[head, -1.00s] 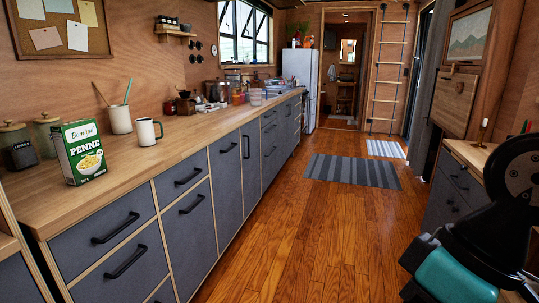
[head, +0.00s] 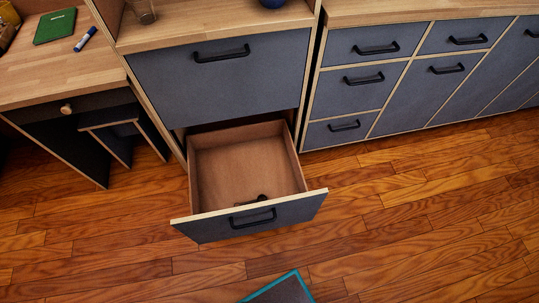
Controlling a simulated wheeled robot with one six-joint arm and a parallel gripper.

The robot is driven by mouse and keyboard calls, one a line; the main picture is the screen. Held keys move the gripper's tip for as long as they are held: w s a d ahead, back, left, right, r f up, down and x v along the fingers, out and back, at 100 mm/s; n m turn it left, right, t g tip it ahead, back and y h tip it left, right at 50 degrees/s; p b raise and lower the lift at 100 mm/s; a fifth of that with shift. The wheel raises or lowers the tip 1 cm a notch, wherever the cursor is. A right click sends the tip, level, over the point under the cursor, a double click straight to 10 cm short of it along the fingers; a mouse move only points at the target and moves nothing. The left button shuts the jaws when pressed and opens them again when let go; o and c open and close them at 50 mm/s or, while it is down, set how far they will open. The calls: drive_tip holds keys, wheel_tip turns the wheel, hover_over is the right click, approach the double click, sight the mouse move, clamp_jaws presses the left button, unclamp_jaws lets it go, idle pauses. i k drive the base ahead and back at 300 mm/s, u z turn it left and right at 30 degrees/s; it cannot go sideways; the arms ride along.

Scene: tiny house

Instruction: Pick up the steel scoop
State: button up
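No steel scoop can be made out for sure in the head view. A drawer (head: 200,170) low in the middle cabinet is pulled out. A small dark thing (head: 261,198) lies inside it close to the front panel; it is too small and partly hidden to tell what it is. The rest of the drawer floor looks bare. My gripper is not in view.
A desk with a green book (head: 55,26) and a blue marker (head: 86,40) stands at left. A glass (head: 142,11) and a dark blue object (head: 272,3) are on the middle cabinet. Closed drawers (head: 362,92) line the right. The wood floor (head: 420,220) is largely clear.

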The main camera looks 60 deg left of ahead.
sight(262, 198)
drive_tip(key=z, duration=0.65)
drive_tip(key=k, duration=0.65)
drive_tip(key=u, duration=2.1)
